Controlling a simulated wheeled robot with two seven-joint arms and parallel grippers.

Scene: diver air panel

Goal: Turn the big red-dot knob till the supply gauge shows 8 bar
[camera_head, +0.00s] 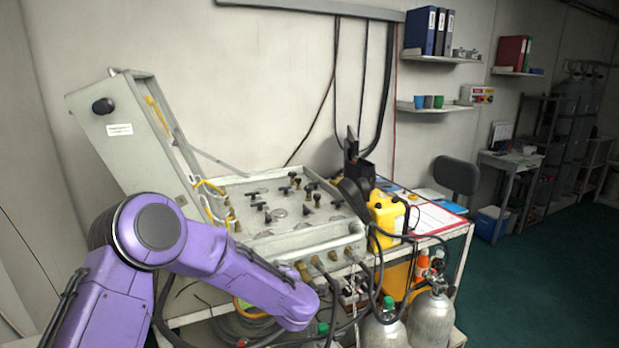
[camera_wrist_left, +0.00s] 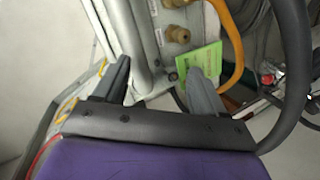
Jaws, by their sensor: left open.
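The air panel (camera_head: 262,200) is a grey case on a cart, its lid (camera_head: 125,130) standing open at the left. Its face carries several dark knobs (camera_head: 295,185) and round gauges. I cannot pick out the red-dot knob or read the supply gauge at this size. My left arm passes in front of the case's lower left. Its gripper is hidden in the head view. In the left wrist view my left gripper (camera_wrist_left: 158,66) is open and empty, with a grey case edge and brass fittings (camera_wrist_left: 177,36) beyond its fingers. My right gripper is not in view.
Hoses (camera_head: 330,280) hang from the case's front. A yellow box (camera_head: 387,220) and a clipboard (camera_head: 435,218) stand right of it. Gas cylinders (camera_head: 430,315) stand below. In the left wrist view a green tag (camera_wrist_left: 205,58) and an orange hose (camera_wrist_left: 236,45) lie close to the right finger.

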